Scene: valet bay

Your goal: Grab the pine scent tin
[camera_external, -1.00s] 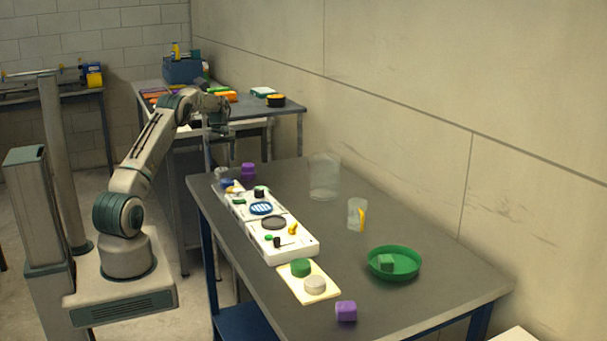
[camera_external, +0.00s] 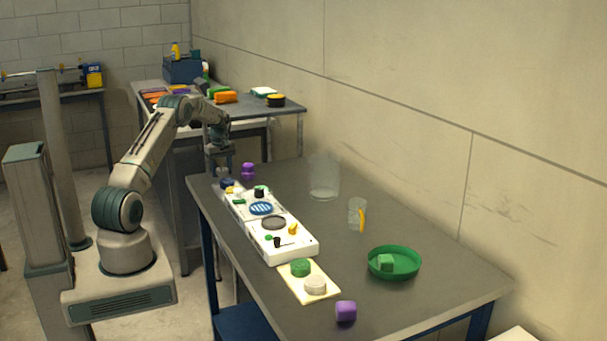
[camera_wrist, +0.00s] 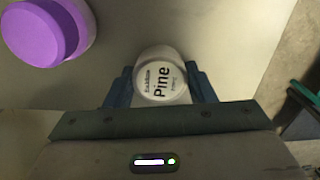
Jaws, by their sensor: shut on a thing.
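In the external view my gripper (camera_external: 222,171) is low at the far left corner of the grey table. The tin is too small and covered to make out there. I cannot tell whether it touches the tabletop.
A purple round container (camera_wrist: 42,32) stands close by, left of the tin; it shows also in the external view (camera_external: 248,171). White trays with small items (camera_external: 283,243) run along the near-left table edge. A clear jar (camera_external: 324,177), a clear cup (camera_external: 356,214) and a green dish (camera_external: 393,262) stand right.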

